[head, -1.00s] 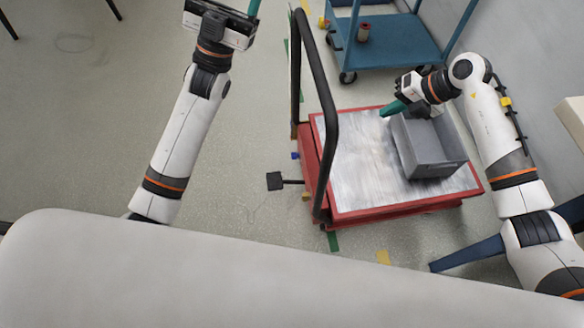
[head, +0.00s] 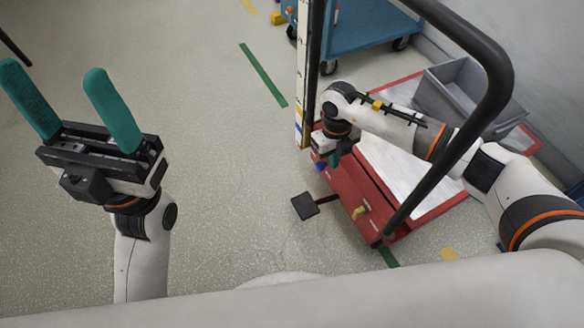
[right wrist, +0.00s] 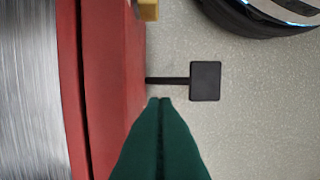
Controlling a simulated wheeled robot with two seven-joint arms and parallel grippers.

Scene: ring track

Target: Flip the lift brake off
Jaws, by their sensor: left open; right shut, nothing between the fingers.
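The red lift cart (head: 345,195) stands right of centre in the head view. A black square pedal (head: 304,206) sticks out from its side on a short bar; it also shows in the right wrist view (right wrist: 205,81). A small yellow part (head: 359,212) and a blue part (head: 320,165) are on the same red side. I cannot tell which part is the lift brake. My right gripper (head: 337,160) is shut and empty by that side, its fingertips (right wrist: 160,100) appearing near the pedal's bar; contact cannot be told. My left gripper (head: 55,75) is open and empty, raised at the left.
The cart's black handle (head: 485,60) arches over my right arm. A blue trolley (head: 365,30) is behind, near the wall. The floor left of the cart is clear, with green tape (head: 263,74) on it.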

